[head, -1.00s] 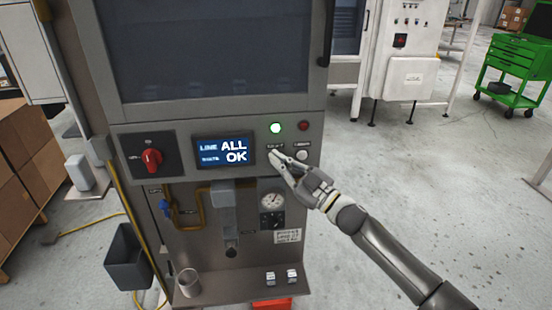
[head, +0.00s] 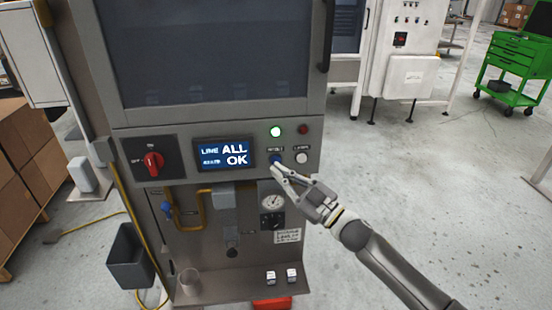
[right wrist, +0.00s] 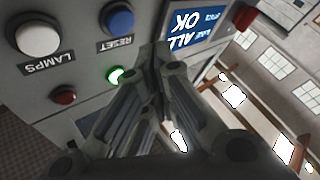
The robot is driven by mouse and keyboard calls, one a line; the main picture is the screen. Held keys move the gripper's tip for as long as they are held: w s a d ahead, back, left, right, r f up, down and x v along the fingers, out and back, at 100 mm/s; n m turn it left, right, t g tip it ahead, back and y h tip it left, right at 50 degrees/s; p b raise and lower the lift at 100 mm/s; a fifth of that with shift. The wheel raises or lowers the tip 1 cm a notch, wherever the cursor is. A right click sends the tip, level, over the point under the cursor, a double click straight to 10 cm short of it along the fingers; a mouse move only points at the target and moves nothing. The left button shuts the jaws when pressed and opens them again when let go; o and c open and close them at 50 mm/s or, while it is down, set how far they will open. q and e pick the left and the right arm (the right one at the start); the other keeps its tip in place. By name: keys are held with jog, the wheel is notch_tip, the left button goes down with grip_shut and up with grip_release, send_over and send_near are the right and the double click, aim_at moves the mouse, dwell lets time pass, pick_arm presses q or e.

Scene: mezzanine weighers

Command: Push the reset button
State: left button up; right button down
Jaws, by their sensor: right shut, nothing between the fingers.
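The blue reset button (head: 277,159) sits on the grey control panel, below the lit green lamp and left of the white LAMPS button. In the right wrist view the reset button (right wrist: 118,20) shows whole above its RESET label. My right gripper (head: 277,170) is shut and empty, its tips just below the button in the head view. In the right wrist view the shut fingers (right wrist: 160,52) are beside the button, apart from it in the picture. The screen (head: 224,154) reads "LINE ALL OK". My left gripper is not in view.
The white LAMPS button (head: 302,157), green lamp (head: 275,132) and red lamp (head: 303,129) are close by. A red rotary switch (head: 153,160) is at the panel's left. A gauge (head: 272,202) and a shelf (head: 235,290) are below.

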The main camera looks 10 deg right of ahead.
jog(key=s+p, duration=0.1)
jog(key=s, duration=0.2)
jog(key=shift+w, duration=0.1)
dwell(0.5)
